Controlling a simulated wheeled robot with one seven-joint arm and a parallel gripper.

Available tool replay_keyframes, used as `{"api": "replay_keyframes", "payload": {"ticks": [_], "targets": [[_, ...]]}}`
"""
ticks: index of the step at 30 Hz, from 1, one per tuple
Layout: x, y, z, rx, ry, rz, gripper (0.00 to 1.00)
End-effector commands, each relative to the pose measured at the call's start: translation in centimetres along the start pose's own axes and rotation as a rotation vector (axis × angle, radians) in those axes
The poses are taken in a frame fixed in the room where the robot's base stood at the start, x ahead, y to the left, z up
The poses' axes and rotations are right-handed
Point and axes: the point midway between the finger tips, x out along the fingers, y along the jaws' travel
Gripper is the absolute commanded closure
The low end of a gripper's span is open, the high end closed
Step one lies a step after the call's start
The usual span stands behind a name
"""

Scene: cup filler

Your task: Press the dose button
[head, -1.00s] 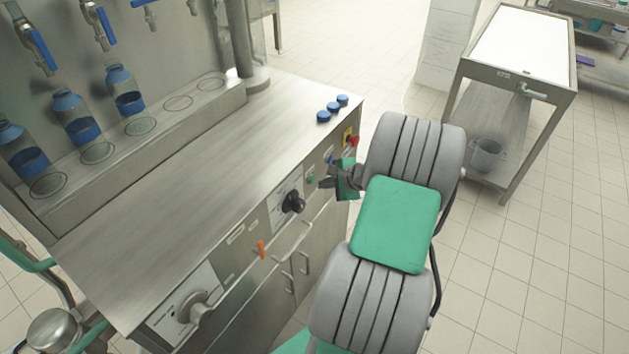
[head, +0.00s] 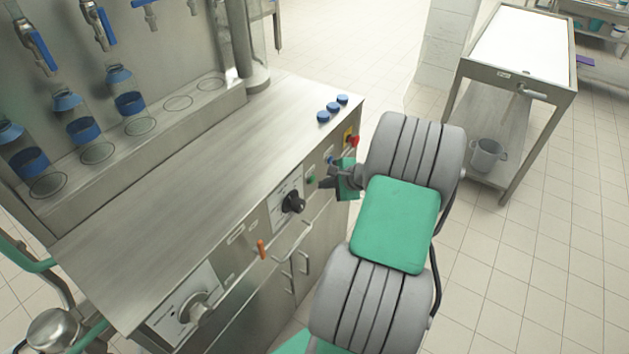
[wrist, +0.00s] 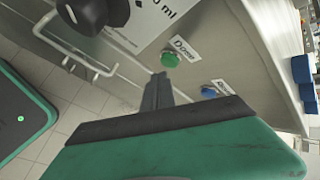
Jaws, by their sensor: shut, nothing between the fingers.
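The green dose button (wrist: 170,60) sits on the steel front panel beside a white label reading "Dose" (wrist: 185,48). In the head view the green button (head: 311,180) is small, just left of my fingertips. My gripper (wrist: 158,78) is shut and empty, its dark fingers pointing at the panel. In the head view my gripper (head: 324,182) is at the panel's right part. The fingertips are very close to the button, just below it in the wrist view. I cannot tell whether they touch it.
A blue button (wrist: 209,91) is right of the green one. A red button (head: 354,141) is near the cabinet's corner. Blue caps (head: 333,107) lie on the worktop. A trolley (head: 520,45) stands at right.

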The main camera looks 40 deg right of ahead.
Motion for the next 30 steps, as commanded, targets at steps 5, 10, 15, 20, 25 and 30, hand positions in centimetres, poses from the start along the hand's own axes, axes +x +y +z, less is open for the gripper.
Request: {"api": "replay_keyframes", "payload": {"ticks": [5,10,15,20,25,30], "targets": [[0.00,0.00,0.00,0.000,0.000,0.000,1.00],[0.00,0.00,0.00,0.000,0.000,0.000,1.00],[0.08,-0.09,0.10,0.000,0.000,0.000,1.00],[0.50,-0.45,0.49,-0.001,-0.001,0.000,1.00],[0.59,-0.47,0.46,0.000,0.000,0.000,1.00],[0.61,-0.47,0.48,0.000,0.000,0.000,1.00]]}}
